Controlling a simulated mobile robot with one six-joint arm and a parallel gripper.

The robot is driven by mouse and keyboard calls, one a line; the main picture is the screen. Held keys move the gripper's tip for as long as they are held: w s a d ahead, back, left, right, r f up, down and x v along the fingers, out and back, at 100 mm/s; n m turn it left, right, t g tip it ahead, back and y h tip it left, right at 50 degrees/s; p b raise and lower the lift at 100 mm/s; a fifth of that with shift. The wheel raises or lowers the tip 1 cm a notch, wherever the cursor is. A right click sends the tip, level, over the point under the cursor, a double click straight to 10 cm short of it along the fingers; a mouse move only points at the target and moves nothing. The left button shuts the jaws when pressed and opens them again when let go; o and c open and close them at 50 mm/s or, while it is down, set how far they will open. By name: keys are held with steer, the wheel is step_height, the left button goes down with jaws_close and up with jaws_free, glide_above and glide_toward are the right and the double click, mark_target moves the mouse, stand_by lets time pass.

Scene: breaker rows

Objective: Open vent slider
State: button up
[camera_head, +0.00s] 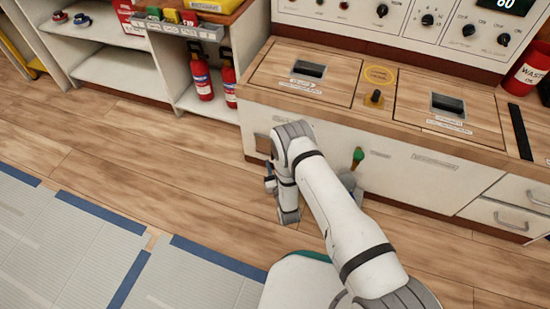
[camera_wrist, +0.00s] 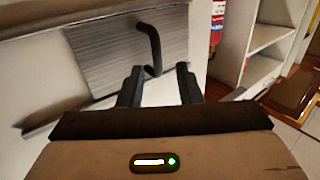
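In the wrist view, a ribbed grey metal panel (camera_wrist: 115,62), which looks like the vent slider, is set in a pale cabinet front. A bent black handle (camera_wrist: 150,40) stands out from it. My gripper (camera_wrist: 160,74) is open, its two dark fingers apart. The handle's lower end shows between or just beyond the fingertips; I cannot tell whether they touch. In the head view, my gripper (camera_head: 270,178) is low before the left end of the counter's front. The arm hides part of this front; a small dark-edged patch (camera_head: 262,143) shows beside the wrist.
A green-topped lever (camera_head: 357,157) stands right of my arm. Fire extinguishers (camera_head: 202,78) stand in the left shelf. Grey mats (camera_head: 60,245) cover the floor at left.

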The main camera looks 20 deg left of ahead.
steer(key=b+x, duration=0.1)
steer(key=x, duration=0.2)
steer(key=shift+w, duration=0.35)
jaws_close()
stand_by(0.4)
